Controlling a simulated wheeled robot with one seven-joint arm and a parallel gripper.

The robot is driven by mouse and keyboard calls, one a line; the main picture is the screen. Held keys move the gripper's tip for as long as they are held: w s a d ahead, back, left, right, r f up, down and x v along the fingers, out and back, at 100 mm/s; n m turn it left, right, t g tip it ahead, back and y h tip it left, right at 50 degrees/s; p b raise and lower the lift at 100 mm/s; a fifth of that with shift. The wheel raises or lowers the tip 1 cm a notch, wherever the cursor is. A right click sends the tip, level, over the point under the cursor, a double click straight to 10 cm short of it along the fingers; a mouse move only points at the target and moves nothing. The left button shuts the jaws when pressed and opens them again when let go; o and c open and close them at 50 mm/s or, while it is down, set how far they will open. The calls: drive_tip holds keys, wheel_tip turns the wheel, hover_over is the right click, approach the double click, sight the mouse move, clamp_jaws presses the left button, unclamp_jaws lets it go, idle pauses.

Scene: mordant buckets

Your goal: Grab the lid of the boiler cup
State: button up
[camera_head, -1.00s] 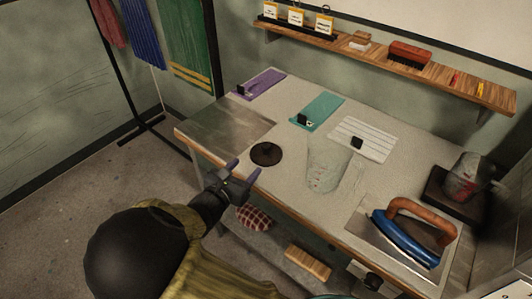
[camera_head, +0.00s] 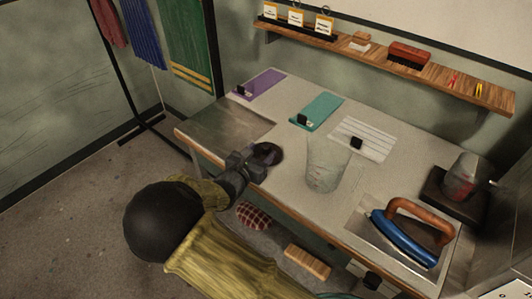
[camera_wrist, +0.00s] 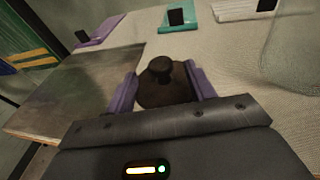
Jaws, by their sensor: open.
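The lid is a dark round disc with a raised knob, lying flat on the table (camera_head: 240,160). The lid (camera_head: 272,153) is partly hidden by my gripper in the head view. In the wrist view the lid (camera_wrist: 163,88) lies between the two purple fingers, its knob upright in the middle. My gripper (camera_head: 258,158) is open, low over the table, with one finger at each side of the lid; it also shows in the wrist view (camera_wrist: 163,95). I cannot tell whether the fingers touch the lid. A metal cup (camera_head: 466,178) stands on a dark base at the far right.
A clear beaker (camera_head: 326,165) stands just right of the lid. A blue iron (camera_head: 405,240) rests at the front right. Purple (camera_head: 260,84), teal (camera_head: 317,110) and striped white (camera_head: 362,138) cloths lie at the back. A bare metal plate (camera_head: 215,125) is at the left.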

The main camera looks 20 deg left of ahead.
sight(263, 149)
drive_tip(key=x, duration=0.4)
drive_tip(key=shift+d, duration=0.1)
drive_tip(key=shift+c, duration=0.2)
drive_tip(key=c, duration=1)
